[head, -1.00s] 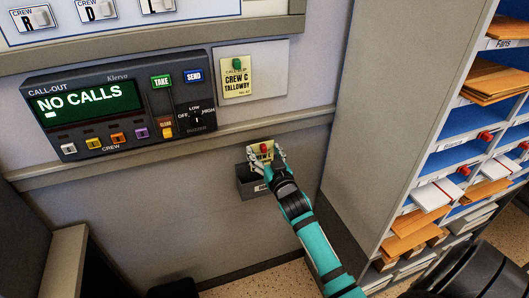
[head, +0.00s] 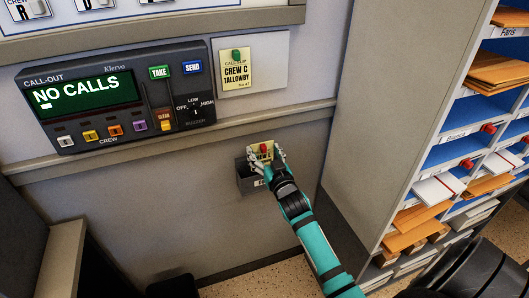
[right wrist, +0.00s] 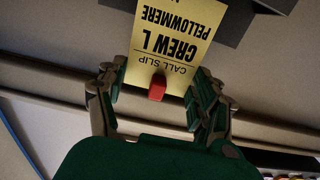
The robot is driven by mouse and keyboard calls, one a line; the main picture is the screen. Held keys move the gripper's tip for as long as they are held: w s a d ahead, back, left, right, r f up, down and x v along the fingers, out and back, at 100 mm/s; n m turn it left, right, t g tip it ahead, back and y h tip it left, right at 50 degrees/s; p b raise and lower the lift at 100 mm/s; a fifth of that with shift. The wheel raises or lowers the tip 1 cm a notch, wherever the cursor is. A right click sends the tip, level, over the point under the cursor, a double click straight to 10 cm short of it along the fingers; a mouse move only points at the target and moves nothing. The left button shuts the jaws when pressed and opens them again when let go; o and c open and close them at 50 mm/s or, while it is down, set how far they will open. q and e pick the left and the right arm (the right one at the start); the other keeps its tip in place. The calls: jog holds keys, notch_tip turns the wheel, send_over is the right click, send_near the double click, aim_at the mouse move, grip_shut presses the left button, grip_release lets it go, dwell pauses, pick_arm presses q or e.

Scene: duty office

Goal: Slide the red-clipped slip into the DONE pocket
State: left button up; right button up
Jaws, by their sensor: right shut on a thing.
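My right gripper (head: 265,156) is shut on the yellow call slip (right wrist: 170,38), which reads CREW L PELLOWMERE. Its red clip (right wrist: 157,87) sits between the fingertips of the right gripper (right wrist: 157,90) and also shows in the head view (head: 264,148). A small dark grey wall pocket (head: 244,180) is right at the gripper, below and behind it. The pocket's label is mostly hidden by my fingers. In the right wrist view the slip's far end overlaps the dark pocket (right wrist: 238,22); I cannot tell how far inside it is. My left gripper is not in view.
A call-out panel (head: 90,95) reading NO CALLS is on the wall above left. A green-clipped slip (head: 236,70) for CREW C TALLOWBY hangs on a plate above the pocket. A pigeonhole cabinet (head: 370,110) with envelopes stands at the right.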

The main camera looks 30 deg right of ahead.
jog(key=shift+f+b, duration=1.5)
jog(key=shift+f, duration=0.75)
jog(key=shift+f+b, duration=0.65)
jog(key=shift+f, duration=0.3)
jog(key=o, duration=0.9)
jog(key=shift+o, duration=0.2)
send_near(262, 160)
jog(key=shift+s+d+f, duration=0.1)
jog(key=shift+f, duration=0.65)
